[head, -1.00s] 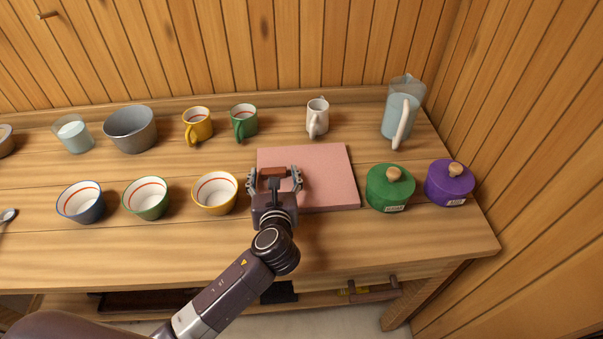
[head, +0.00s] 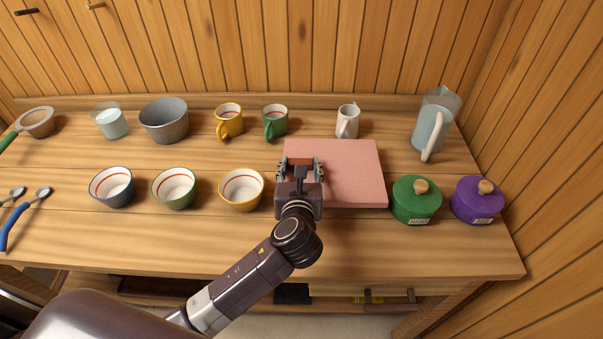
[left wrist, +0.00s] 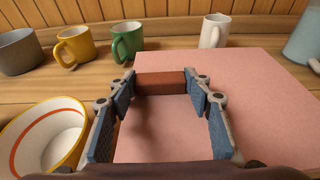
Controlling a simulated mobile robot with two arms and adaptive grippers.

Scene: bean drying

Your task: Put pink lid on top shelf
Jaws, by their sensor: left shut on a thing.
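The pink lid (head: 350,175) is a flat square slab at the middle of the wooden table. A red-brown block-shaped handle (left wrist: 161,83) shows near its left side. My left gripper (head: 300,168) is over the left part of the lid and shut on this handle, with one blue-padded finger at each end of it in the left wrist view. The lid looks flat and close to the tabletop; I cannot tell whether it touches the table. My right gripper is not in view. I cannot make out a top shelf.
A yellow-rimmed bowl (head: 242,190) stands close left of the lid. A green lidded pot (head: 413,204) and a purple pot (head: 474,204) stand to its right. A white mug (head: 347,121) and a pitcher (head: 432,128) are behind. The wood-panelled wall (head: 250,50) closes the back.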

